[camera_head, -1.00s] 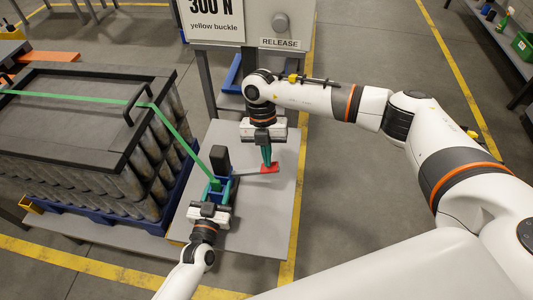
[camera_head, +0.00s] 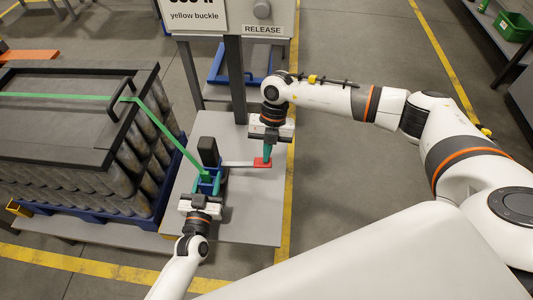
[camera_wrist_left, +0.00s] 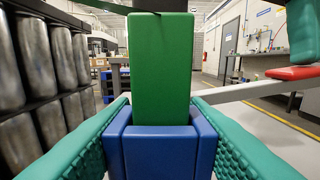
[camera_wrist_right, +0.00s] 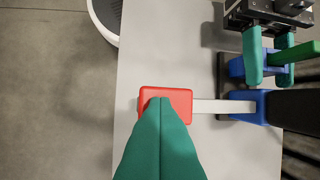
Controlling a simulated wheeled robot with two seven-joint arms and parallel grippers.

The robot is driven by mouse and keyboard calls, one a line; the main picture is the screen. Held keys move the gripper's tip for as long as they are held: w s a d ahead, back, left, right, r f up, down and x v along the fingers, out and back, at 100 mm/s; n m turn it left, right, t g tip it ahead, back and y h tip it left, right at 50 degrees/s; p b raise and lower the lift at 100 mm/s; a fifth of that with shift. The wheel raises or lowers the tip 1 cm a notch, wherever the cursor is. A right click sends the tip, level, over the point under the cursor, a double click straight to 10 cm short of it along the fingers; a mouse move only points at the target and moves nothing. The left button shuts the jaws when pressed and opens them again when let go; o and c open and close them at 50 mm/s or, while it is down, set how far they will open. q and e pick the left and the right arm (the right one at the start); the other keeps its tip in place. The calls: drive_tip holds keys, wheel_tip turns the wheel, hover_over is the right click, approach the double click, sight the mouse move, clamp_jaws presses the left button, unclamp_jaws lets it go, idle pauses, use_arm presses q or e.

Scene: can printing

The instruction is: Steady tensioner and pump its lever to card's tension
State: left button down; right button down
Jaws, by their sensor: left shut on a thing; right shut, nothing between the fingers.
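The tensioner has a blue body (camera_head: 208,181) on the grey table, with a green strap (camera_head: 177,140) running into it. My left gripper (camera_head: 206,188) is shut on the tensioner; in the left wrist view its green fingers flank the blue body (camera_wrist_left: 160,153), with an upright green block (camera_wrist_left: 160,70) above. The tensioner's lever (camera_head: 238,163) sticks out to the right and ends in a red pad (camera_head: 262,162). My right gripper (camera_head: 267,155) is shut and empty, its fingertips over the red pad (camera_wrist_right: 166,93); contact is unclear. The card (camera_head: 195,14) is cut off; only "yellow buckle" reads clearly.
A crate of metal cans (camera_head: 75,130) under a dark frame stands at left on a blue pallet, strapped over the top. A panel labelled RELEASE (camera_head: 262,30) is behind the table.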

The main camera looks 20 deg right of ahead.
drive_tip(key=v, duration=1.2)
drive_tip(key=shift+s+r, duration=0.3)
drive_tip(key=shift+s, duration=0.05)
idle(0.9)
use_arm(q)
drive_tip(key=c, duration=0.7)
unclamp_jaws()
